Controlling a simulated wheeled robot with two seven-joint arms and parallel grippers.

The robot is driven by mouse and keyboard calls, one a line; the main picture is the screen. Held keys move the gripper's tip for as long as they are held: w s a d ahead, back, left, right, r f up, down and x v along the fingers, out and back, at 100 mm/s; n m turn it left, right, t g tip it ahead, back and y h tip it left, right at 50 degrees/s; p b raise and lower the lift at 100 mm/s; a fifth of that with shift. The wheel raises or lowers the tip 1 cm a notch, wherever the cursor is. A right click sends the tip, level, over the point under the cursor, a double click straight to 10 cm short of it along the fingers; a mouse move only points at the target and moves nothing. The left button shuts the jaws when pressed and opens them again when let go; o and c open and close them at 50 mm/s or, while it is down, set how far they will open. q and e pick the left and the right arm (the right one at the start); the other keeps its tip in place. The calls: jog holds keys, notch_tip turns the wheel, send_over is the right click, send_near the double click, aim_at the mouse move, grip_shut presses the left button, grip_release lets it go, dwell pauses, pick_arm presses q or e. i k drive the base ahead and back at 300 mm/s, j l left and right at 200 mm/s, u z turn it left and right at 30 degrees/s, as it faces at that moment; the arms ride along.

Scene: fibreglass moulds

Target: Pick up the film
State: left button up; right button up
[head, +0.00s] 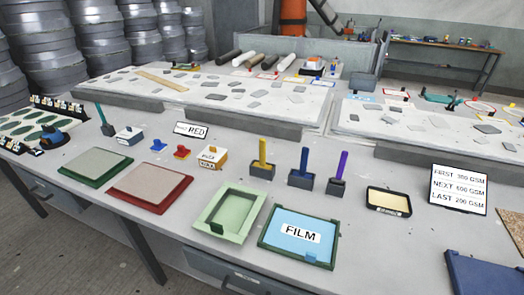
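The film (288,247) is a light blue flat sheet with a white label reading FILM. It lies in a dark green frame-like tray (262,244) near the front edge of the table, right of the picture's centre. A small blue tab shows at the film's front right edge. Neither of my grippers is in the head view.
A pale green mould (231,213) stands just left of the film tray. Red-framed (150,188) and green-framed (96,166) panels lie further left. Yellow (262,160), blue and purple-handled tools stand behind. A dark yellow-lined tray (388,202) and a text sign (459,190) stand right.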

aim_at(312, 238)
jog(key=i+j+z, duration=0.1)
jog(key=j+z, duration=0.25)
jog(key=z, duration=0.15)
jog(key=i+j+z, duration=0.1)
jog(key=j+z, duration=0.6)
jog(key=z, duration=0.25)
jog(key=k+j+z, duration=0.1)
jog(key=j+z, duration=0.35)
jog(key=k+j+z, duration=0.1)
jog(key=j+z, duration=0.2)
jog(key=z, duration=0.2)
